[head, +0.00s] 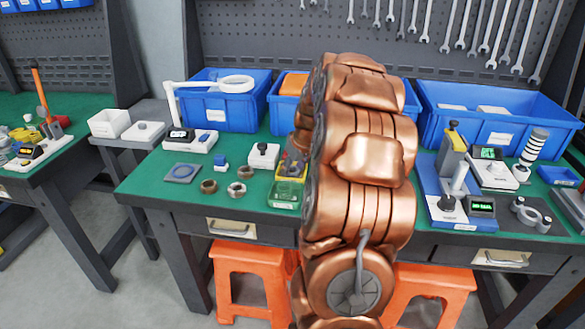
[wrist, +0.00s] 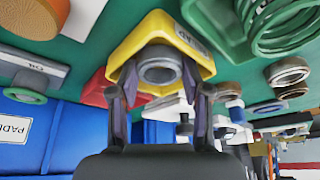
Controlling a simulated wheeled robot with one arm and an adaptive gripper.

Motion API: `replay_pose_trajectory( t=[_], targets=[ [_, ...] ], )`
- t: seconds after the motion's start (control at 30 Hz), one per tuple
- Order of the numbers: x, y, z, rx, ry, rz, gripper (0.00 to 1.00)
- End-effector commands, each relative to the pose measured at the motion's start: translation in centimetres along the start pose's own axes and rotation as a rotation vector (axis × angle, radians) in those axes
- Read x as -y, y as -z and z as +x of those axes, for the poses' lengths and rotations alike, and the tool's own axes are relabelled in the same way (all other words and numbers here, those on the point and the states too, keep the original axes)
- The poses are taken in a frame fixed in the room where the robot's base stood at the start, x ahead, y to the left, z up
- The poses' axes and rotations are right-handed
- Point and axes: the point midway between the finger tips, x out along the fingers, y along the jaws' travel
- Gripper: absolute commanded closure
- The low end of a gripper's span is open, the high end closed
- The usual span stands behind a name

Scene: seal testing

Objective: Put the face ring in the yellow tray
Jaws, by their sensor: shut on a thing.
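My gripper (wrist: 160,82) is shut on a grey metal ring, the face ring (wrist: 160,72), in the wrist view. The ring sits between the fingertips, in front of the yellow tray (wrist: 151,33), with the tray's walls showing around it. I cannot tell whether the ring touches the tray floor. In the head view the yellow tray (head: 291,178) is on the green bench, left of my copper-coloured arm, which hides part of it. The held ring is not clear in the head view.
A green tray (head: 284,197) stands directly in front of the yellow one. Loose rings (head: 236,189) lie to its left, near a white device (head: 263,157). Blue bins (head: 228,107) line the back. In the wrist view, a red container (wrist: 97,88) is beside the yellow tray.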

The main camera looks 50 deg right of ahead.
Motion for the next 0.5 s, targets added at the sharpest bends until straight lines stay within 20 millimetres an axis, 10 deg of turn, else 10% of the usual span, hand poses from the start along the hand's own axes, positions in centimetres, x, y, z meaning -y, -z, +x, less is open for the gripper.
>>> replay_pose_trajectory(
  t=[0.1, 0.13, 0.5],
  targets=[
    [0.02, -0.13, 0.34, 0.000, 0.000, 0.000, 0.89],
    [0.01, -0.11, 0.28, 0.000, 0.000, 0.000, 0.50],
    [0.00, -0.08, 0.23, 0.000, 0.000, 0.000, 0.27]
  ],
)
